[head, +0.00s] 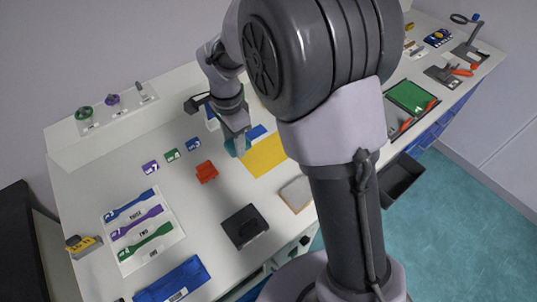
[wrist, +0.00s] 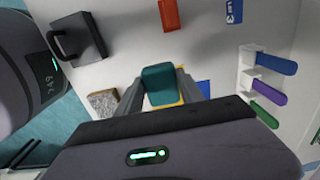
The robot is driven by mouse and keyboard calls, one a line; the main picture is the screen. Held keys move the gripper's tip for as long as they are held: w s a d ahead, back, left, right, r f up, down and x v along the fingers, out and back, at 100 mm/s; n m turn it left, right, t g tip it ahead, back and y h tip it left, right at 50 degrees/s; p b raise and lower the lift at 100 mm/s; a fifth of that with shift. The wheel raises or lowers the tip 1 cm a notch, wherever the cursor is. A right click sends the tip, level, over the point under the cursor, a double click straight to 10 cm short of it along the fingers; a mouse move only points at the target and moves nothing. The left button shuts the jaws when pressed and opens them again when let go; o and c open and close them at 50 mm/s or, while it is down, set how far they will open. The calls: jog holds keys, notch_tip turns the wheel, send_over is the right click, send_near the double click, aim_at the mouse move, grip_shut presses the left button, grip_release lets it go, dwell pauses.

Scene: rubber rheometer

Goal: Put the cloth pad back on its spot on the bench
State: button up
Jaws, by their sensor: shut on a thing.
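The teal cloth pad (wrist: 158,80) is between the two fingers of my gripper (wrist: 160,88) in the wrist view, and the gripper is shut on it. In the head view my gripper (head: 238,147) is over the white bench (head: 185,224), at the left edge of a yellow sheet (head: 266,157). Only a small part of the pad (head: 231,147) shows there, beside the fingers. I cannot tell how high the pad is above the bench. My arm hides part of the bench to the right.
A red-orange block (head: 206,171), a black block with a handle (head: 244,227) and a grey square slab (head: 297,194) lie nearby. Blue, purple and green labelled pieces (head: 143,222) lie on a white card at left. Numbered tags stand behind. A green mat (head: 411,97) is at right.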

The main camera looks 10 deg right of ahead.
jog(key=b, duration=0.4)
send_near(237, 173)
notch_tip(237, 173, down, 5)
jog(key=shift+a+f, duration=0.15)
jog(key=shift+w, duration=0.1)
jog(key=shift+f+b, duration=0.4)
jog(key=shift+b, duration=0.05)
jog(key=o, duration=1.3)
